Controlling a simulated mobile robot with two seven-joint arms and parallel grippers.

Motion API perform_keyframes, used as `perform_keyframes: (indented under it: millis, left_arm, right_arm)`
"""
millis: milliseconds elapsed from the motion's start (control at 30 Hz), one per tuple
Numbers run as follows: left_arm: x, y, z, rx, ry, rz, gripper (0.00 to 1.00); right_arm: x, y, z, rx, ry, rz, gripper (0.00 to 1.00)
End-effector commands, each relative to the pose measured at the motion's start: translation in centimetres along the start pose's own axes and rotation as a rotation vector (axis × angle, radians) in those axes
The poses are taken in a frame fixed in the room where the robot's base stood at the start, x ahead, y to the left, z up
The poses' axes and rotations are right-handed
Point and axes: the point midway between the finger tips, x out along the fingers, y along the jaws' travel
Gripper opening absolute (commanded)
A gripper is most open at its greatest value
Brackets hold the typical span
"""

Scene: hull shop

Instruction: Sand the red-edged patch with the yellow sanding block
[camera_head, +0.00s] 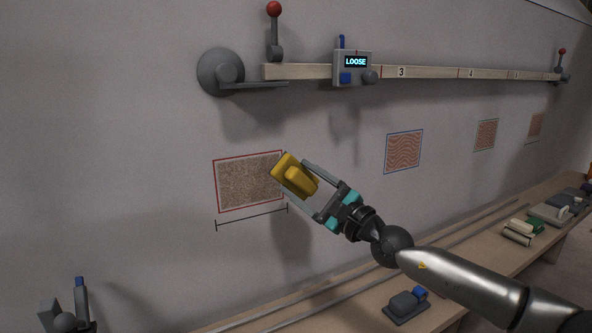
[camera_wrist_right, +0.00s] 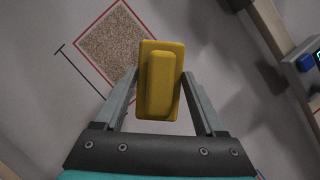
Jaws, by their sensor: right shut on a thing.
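The red-edged patch (camera_head: 245,183) is a speckled brown rectangle on the grey wall, left of centre in the head view. It also shows at the top left of the right wrist view (camera_wrist_right: 112,42). My right gripper (camera_head: 307,186) is shut on the yellow sanding block (camera_head: 293,176), which also shows between the fingers in the wrist view (camera_wrist_right: 160,80). The block is in front of the patch's right edge in the head view and hides a little of it. I cannot tell whether it touches the wall. My left gripper is not in view.
A wooden rail (camera_head: 430,73) runs along the wall above, with a grey box (camera_head: 353,68) reading LOOSE and red-knobbed levers. A blue-edged patch (camera_head: 404,151) and others are further right. A wooden bench (camera_head: 470,245) below holds a grey block with a blue knob (camera_head: 407,304) and several other tools.

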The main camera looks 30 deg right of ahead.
Motion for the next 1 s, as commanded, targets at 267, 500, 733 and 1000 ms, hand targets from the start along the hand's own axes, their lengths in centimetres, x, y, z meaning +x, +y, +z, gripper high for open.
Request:
perform_keyframes:
  millis: [267,500,733,1000]
  left_arm:
    - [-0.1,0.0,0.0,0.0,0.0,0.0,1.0]
    - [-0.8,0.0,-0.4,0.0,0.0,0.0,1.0]
    - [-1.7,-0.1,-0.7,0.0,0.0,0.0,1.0]
    - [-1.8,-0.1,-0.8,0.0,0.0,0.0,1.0]
  right_arm:
    - [-0.3,0.0,0.1,0.0,-0.001,-0.001,0.23]
    - [-1.6,0.0,0.6,-0.002,0.003,0.003,0.23]
    - [-4.1,0.0,1.6,-0.001,0.003,0.003,0.23]
    - [-4.9,0.0,2.1,0.0,-0.001,-0.001,0.23]
